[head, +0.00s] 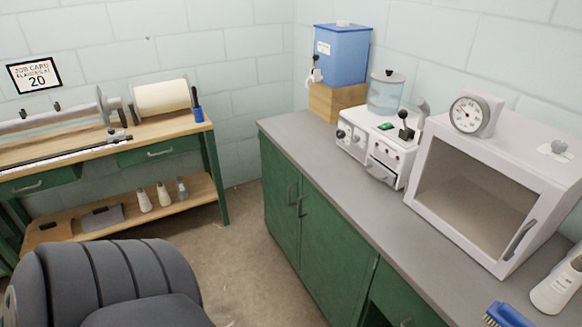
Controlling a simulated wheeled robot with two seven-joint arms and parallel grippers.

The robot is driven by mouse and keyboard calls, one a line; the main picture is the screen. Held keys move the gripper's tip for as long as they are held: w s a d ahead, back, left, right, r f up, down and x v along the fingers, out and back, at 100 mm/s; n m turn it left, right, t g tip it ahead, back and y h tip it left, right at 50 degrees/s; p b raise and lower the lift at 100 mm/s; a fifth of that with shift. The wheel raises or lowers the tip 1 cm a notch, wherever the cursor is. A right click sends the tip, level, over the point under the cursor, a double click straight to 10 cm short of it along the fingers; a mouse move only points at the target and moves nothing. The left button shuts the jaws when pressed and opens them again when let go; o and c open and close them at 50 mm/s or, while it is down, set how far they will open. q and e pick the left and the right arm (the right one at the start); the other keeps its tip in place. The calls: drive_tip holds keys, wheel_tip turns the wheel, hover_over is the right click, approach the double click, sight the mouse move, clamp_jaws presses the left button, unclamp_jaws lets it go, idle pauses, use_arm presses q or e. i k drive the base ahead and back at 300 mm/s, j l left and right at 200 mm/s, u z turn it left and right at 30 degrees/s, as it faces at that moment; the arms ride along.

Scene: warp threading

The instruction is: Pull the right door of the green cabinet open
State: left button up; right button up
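The green cabinet stands along the right wall under a long grey top (305,163). Its left door (279,200) and right door (338,250) are side by side and look shut. The left door has a small dark handle (291,194) near the seam. The right door's handle (302,203) is just beside it, on the other side of the seam. The lower parts of the doors run toward the floor. Neither of my grippers is in view.
Bare floor (255,265) lies in front of the doors. A green drawer front (400,297) is right of the doors. A blue water tank (342,55), a white machine (375,145) and a white oven (485,185) stand on top. A wooden workbench (60,155) is at left.

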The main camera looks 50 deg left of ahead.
sight(338, 267)
drive_tip(key=u, duration=1.15)
